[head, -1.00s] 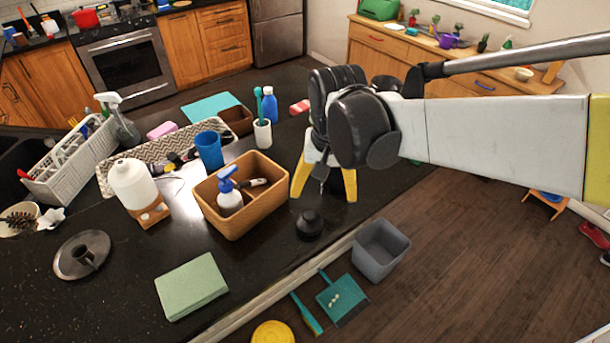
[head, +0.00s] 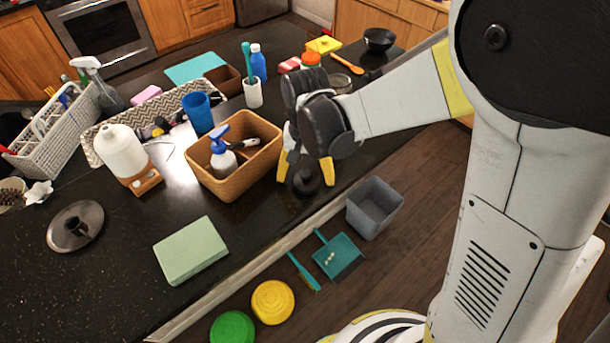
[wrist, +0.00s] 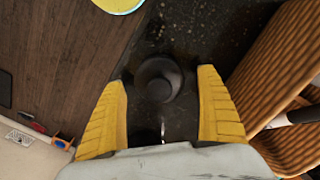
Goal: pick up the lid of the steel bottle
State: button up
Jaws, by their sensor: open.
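The lid (head: 304,179) is a small dark round cap with a raised top. It sits on the black counter near the front edge, right of the wicker box. My gripper (head: 307,183) is just above the lid, pointing down, with yellow fingers apart. In the wrist view the lid (wrist: 158,79) lies between and a little beyond the open fingertips (wrist: 162,85), touching neither finger. I cannot make out a steel bottle.
The wicker box (head: 232,190) with a blue-topped pump bottle stands close to the left of my gripper. The counter edge is close by, with a grey bin (head: 374,208) below it. A green block (head: 190,250) lies at the front left.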

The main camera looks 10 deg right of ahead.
jog(key=shift+f, duration=0.3)
jog(key=c, duration=1.3)
jog(key=shift+r, duration=0.2)
